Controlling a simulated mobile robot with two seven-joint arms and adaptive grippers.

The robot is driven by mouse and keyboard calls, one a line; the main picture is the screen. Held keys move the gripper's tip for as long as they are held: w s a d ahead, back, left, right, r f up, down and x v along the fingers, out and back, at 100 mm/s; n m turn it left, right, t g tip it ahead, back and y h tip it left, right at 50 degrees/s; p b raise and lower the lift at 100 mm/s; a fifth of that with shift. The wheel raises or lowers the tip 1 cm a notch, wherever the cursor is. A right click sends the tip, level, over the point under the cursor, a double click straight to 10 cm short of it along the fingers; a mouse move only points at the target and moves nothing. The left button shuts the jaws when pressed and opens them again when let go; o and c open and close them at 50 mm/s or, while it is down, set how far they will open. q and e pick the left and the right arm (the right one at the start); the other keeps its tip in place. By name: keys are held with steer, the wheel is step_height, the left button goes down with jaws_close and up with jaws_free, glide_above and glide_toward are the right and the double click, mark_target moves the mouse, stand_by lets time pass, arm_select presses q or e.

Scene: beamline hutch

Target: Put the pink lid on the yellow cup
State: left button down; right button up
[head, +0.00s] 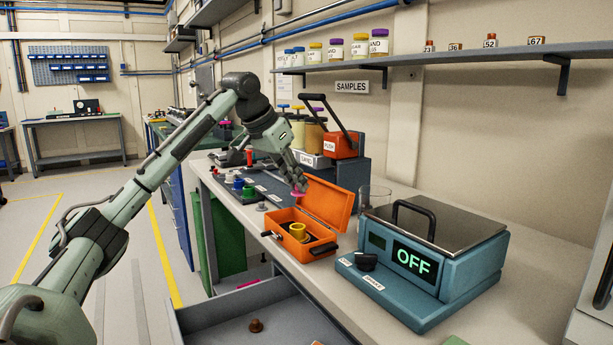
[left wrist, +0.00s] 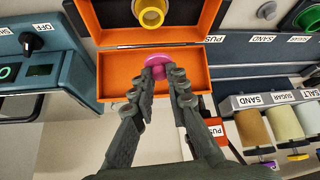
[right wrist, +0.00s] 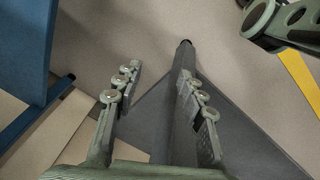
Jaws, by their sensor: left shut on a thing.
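The yellow cup (head: 298,231) stands upright and uncovered inside the open orange box (head: 302,250) on the bench. It also shows in the left wrist view (left wrist: 152,12). My left gripper (head: 299,185) is shut on the pink lid (head: 298,193) and holds it above the box, apart from the cup. The left wrist view shows the pink lid (left wrist: 157,62) between the fingertips, in front of the box's raised orange lid. My right gripper (right wrist: 160,80) is open and empty, over the floor.
A blue heating device (head: 440,265) reading OFF stands right of the box, with a clear glass (head: 374,199) behind. An open drawer (head: 235,310) juts out below the bench.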

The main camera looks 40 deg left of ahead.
arm_select(q)
steer(key=shift+f, duration=0.15)
steer(key=shift+s+f, duration=0.3)
steer(key=shift+f, duration=0.35)
step_height(320, 180, down, 3)
steer(key=shift+r, duration=0.2)
steer(key=shift+d+f, duration=0.1)
steer(key=shift+f, duration=0.2)
steer(key=shift+w+f+b, duration=0.1)
steer(key=shift+f+b, duration=0.75)
arm_select(e)
steer(key=shift+w+a+r, duration=0.15)
steer(key=shift+w+r, duration=0.1)
steer(key=shift+r, duration=0.6)
steer(key=shift+w+a+r, duration=0.15)
steer(key=shift+w+r, duration=0.1)
steer(key=shift+r, duration=0.65)
steer(key=shift+w+a+r, duration=0.15)
steer(key=shift+w+r, duration=0.1)
steer(key=shift+r, duration=0.6)
arm_select(q)
steer(key=shift+f+b, duration=0.35)
steer(key=shift+f, duration=0.2)
arm_select(e)
steer(key=shift+f, duration=0.35)
arm_select(q)
steer(key=c, duration=1.4)
jaws_free()
steer(key=shift+c, duration=0.2)
